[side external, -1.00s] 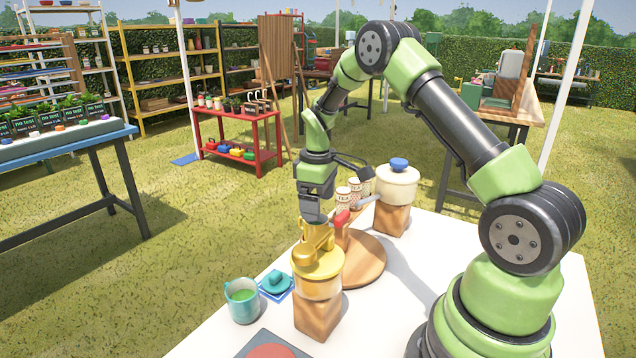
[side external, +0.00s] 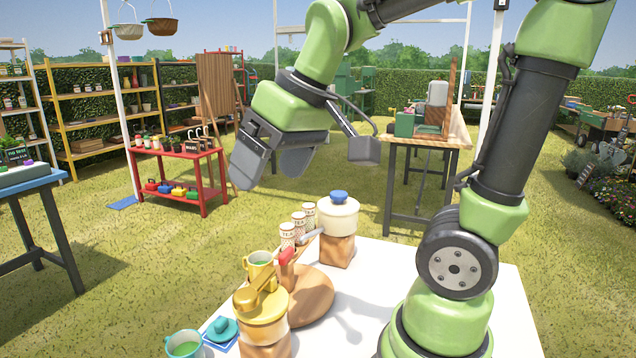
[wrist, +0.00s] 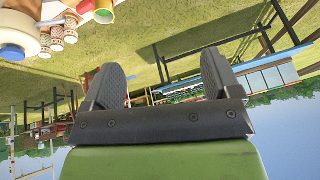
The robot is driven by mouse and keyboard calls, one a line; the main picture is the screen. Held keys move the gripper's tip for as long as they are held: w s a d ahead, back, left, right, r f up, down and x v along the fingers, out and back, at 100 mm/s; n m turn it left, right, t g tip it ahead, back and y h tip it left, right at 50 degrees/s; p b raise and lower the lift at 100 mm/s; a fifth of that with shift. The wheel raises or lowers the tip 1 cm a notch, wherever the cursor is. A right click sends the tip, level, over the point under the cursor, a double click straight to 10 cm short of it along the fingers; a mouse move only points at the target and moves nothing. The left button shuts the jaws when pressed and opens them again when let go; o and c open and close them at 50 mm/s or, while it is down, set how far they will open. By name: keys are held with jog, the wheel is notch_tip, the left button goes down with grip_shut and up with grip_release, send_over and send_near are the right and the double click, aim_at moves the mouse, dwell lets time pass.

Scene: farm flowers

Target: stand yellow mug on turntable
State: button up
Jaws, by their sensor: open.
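The yellow mug (side external: 259,261) appears upright behind the yellow-lidded pot (side external: 262,308) in the side view, its lower part hidden by the lid and handle. The round wooden turntable (side external: 312,297) lies on the white table, just right of the mug in the picture. I cannot tell whether the mug's base rests on it. My gripper (side external: 274,172) is high above the table, well clear of the mug, with its jaws apart and empty. In the wrist view, my gripper (wrist: 160,82) also shows nothing between its fingers.
A cream pot with a blue knob (side external: 338,215) sits on a wooden block behind. A teal mug (side external: 184,345) is at front left. The white table (side external: 400,270) has free room at right.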

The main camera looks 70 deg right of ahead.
jog(key=s+a+m+t+y, duration=0.1)
jog(key=s+a+t, duration=0.1)
jog(key=s, duration=0.5)
jog(key=shift+s+a+f+m, duration=0.15)
jog(key=shift+s+a+m, duration=0.2)
jog(key=shift+a, duration=0.35)
jog(key=shift+w, duration=0.1)
